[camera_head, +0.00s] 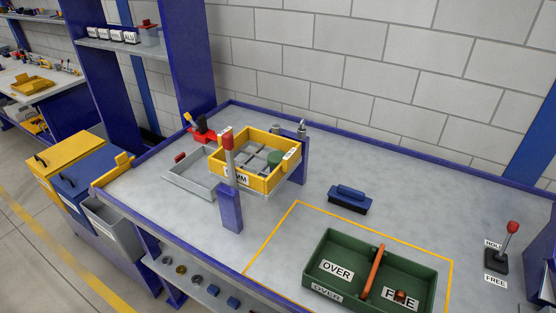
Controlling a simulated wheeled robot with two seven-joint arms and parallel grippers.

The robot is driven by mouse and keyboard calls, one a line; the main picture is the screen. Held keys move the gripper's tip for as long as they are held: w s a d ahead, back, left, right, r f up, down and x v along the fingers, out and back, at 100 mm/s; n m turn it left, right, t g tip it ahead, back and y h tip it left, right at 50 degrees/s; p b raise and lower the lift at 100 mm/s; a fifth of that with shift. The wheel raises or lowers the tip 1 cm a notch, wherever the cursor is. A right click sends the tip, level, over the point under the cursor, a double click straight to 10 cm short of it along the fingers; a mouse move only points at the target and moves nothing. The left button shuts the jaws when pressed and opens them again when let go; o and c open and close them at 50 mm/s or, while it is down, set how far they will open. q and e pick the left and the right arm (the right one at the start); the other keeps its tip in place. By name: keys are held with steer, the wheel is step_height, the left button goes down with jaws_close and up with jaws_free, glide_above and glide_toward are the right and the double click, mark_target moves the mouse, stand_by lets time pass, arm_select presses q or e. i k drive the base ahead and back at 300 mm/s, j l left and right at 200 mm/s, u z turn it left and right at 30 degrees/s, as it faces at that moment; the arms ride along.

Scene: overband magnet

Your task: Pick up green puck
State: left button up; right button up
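A green puck (275,158) sits inside the yellow tray (248,183), towards its right side. The tray is raised on a stand above the grey bench. The tray's front wall has a label that is partly hidden by a post with a red knob (227,140). Some grey bars or dividers show on the tray floor beside the puck. Neither of my grippers is in view.
A green two-part box (320,285) marked OVER and FINE stands at the front inside a yellow outline. A blue block with a handle (350,199) lies behind it. A red-knobbed lever (497,255) stands at right. A grey tray (180,184) lies left.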

mark_target(273, 158)
steer(key=z, duration=1.55)
steer(key=i+j, duration=0.1)
steer(key=j, duration=2.05)
steer(key=i, duration=0.05)
